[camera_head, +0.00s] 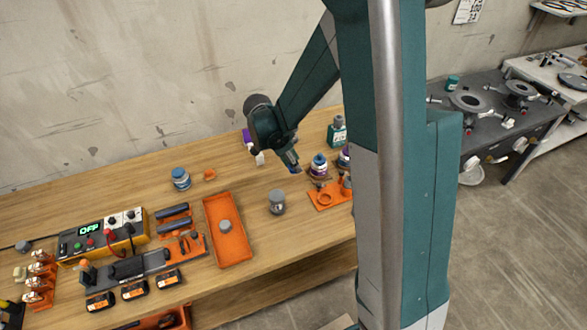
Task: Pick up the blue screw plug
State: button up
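No thing here is plainly the blue screw plug. A small round container (180,178) with blue on its top and side stands upright on the wooden table, left of my gripper. A second round piece (319,164) with blue-violet and white bands stands close to the right of my gripper, near the orange stand. My gripper (294,167) points down over the back right of the table. A small blue patch shows at its tip, too small to tell whether it is a held part. The fingers are too small to read as open or shut.
An orange tray (208,232) holds a grey round piece (225,227). A grey jar (277,203) stands between the tray and the orange stand (324,201). A yellow-black power unit (82,243) and battery packs fill the left. My arm column hides the table's right end.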

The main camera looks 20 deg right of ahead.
jog(key=shift+r, duration=0.55)
jog(key=shift+w, duration=0.1)
